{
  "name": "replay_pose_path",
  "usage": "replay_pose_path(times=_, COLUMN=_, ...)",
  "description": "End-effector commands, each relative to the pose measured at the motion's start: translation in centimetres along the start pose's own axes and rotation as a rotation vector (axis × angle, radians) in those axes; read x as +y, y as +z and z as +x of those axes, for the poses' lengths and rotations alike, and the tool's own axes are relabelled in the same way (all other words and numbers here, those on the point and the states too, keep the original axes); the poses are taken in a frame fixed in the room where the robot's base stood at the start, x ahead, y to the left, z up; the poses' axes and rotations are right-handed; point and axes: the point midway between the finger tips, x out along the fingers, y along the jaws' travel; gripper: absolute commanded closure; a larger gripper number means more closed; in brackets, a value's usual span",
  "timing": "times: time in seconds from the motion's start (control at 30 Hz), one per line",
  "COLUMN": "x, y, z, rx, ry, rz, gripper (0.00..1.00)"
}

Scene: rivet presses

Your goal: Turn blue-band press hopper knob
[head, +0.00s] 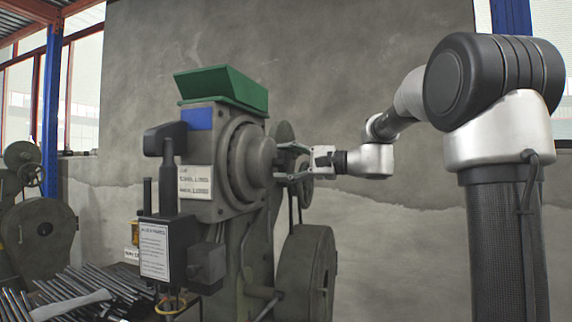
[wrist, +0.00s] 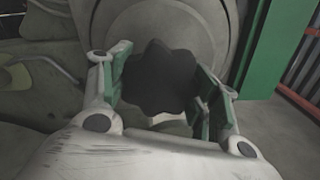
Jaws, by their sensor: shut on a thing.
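The press (head: 214,160) with a blue band (head: 197,118) stands at the middle of the head view. A green hopper (head: 222,87) sits on its top, and a round grey hub (head: 246,163) is on its right side. In the wrist view a dark lobed knob (wrist: 158,78) sits in front of a round grey disc (wrist: 165,30). My gripper (head: 284,163) reaches in from the right at the hub. In the wrist view its fingers (wrist: 160,88) are on both sides of the knob and closed on it. The knob is hidden behind the fingers in the head view.
A large wheel (head: 308,275) stands low on the press's right side. Another machine (head: 38,235) is at the far left. A pile of metal rods (head: 85,290) lies at the front left. A grey wall (head: 400,240) is behind my arm.

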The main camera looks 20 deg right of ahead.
Motion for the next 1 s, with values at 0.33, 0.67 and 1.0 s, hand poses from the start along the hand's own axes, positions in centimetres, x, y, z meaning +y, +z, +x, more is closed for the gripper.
replay_pose_path(times=0.33, x=0.08, y=-0.03, z=-0.01, rx=0.000, ry=0.001, rz=-0.325, gripper=0.62)
replay_pose_path(times=0.67, x=0.12, y=-0.04, z=-0.02, rx=0.000, ry=0.002, rz=-0.637, gripper=0.62)
replay_pose_path(times=1.0, x=0.15, y=-0.05, z=-0.02, rx=-0.001, ry=0.002, rz=-0.910, gripper=0.62)
